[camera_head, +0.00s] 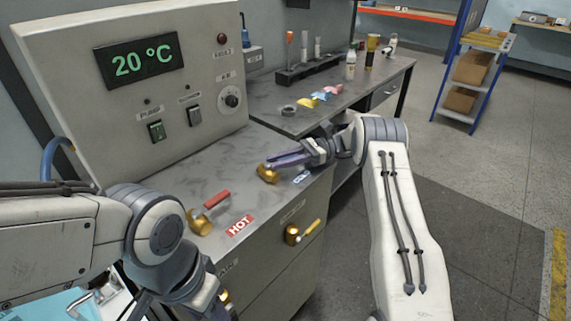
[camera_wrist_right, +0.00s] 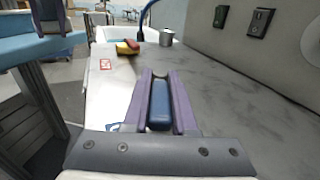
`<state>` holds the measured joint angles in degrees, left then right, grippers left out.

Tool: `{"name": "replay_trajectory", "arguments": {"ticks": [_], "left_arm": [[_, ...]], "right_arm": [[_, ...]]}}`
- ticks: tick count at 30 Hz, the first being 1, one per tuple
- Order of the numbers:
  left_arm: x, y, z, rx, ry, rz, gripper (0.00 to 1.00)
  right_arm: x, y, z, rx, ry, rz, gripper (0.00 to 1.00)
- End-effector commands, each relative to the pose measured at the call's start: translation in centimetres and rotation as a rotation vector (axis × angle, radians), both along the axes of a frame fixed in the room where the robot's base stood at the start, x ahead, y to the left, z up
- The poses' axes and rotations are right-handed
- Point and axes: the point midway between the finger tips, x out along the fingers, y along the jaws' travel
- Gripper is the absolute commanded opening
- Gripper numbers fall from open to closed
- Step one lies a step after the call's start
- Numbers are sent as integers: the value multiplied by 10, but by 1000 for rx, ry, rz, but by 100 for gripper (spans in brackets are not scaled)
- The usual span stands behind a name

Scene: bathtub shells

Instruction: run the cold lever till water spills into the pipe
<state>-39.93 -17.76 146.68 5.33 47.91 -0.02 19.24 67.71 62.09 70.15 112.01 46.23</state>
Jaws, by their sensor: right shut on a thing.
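My right gripper (camera_head: 280,163) is shut on the blue handle of the cold lever (camera_head: 267,174), whose brass base stands on the metal counter by the blue label. In the right wrist view, the blue handle (camera_wrist_right: 160,106) lies between the purple fingers of my right gripper (camera_wrist_right: 160,78). The fingers hide part of it. My left arm comes in at the lower left; its fingertips are out of the head view. Part of what looks like my left gripper (camera_wrist_right: 50,18) shows at the top left of the wrist view. I cannot make out any running water or the pipe.
The hot lever (camera_head: 217,198) with its red handle stands nearer on the counter. A brass valve (camera_head: 293,235) sticks out of the cabinet front. The control panel (camera_head: 135,90) reads 20 °C. A side bench (camera_head: 330,110) carries bottles and small items. A blue hose (camera_wrist_right: 146,14) shows.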

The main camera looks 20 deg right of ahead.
Motion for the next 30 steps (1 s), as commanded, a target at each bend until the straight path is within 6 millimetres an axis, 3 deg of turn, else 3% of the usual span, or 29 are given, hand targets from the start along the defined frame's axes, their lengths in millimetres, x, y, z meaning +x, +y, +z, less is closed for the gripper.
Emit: {"name": "replay_trajectory", "arguments": {"ticks": [16,17,18,19,30], "left_arm": [[0,0,-2,0,0,0,55],[0,0,-2,0,0,0,55],[0,0,-2,0,0,0,55],[0,0,-2,0,0,0,55],[0,0,-2,0,0,0,55]], "right_arm": [[-1,3,-1,5,5,32,0],[-1,3,-1,5,5,32,33],[-1,3,-1,4,5,31,48],[-1,2,-1,4,5,30,55],[0,-2,3,2,1,23,55]]}}
